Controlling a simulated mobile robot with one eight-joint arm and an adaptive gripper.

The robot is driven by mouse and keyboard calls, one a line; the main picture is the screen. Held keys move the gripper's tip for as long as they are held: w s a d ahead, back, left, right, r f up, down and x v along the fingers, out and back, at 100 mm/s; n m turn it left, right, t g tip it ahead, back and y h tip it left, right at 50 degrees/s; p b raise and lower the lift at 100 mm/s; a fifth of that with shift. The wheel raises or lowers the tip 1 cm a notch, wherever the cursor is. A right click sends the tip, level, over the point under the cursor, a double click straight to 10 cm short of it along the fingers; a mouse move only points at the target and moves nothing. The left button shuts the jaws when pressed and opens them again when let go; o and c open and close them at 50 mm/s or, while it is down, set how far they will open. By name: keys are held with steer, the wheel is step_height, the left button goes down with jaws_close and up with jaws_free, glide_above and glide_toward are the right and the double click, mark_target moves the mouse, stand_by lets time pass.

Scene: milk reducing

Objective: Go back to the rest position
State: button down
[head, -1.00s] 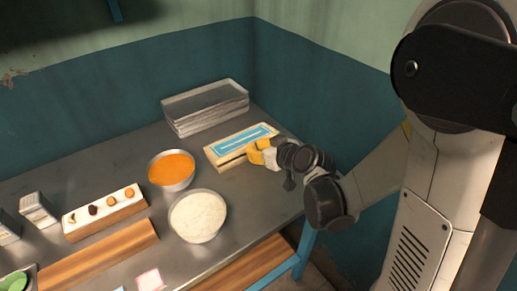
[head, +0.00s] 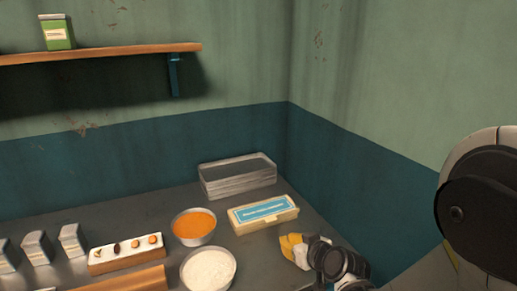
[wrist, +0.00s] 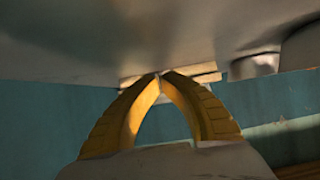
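My gripper (head: 290,246) is at the lower right in the head view, above or beside the right part of the counter, just in front of a cream box with a blue label (head: 263,215). A small gap shows between gripper and box. In the wrist view, the two yellow fingers of my gripper (wrist: 160,76) lean together and meet at their tips. Nothing shows between them. The arm behind the gripper is partly cut off by the frame's lower edge.
A bowl of orange contents (head: 194,226) and a bowl of white powder (head: 208,270) stand left of the gripper. Stacked metal trays (head: 238,178) are at the back corner. A holder with small items (head: 126,256) is farther left. A wooden shelf (head: 100,54) hangs above.

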steer(key=s+d+r+m+g+h, duration=0.1)
steer(key=s+d+r, duration=0.1)
steer(key=s, duration=0.5)
steer(key=s+d+r+m+g+h, duration=0.1)
steer(key=s+d+r+h, duration=0.1)
steer(key=s, duration=0.6)
steer(key=s+d+r+m+g+h, duration=0.1)
steer(key=s+d+r, duration=0.3)
steer(key=s, duration=0.4)
steer(key=shift+s+d+r+m+g, duration=0.15)
steer(key=shift+s+d+m+g, duration=0.05)
steer(key=shift+m+g, duration=0.35)
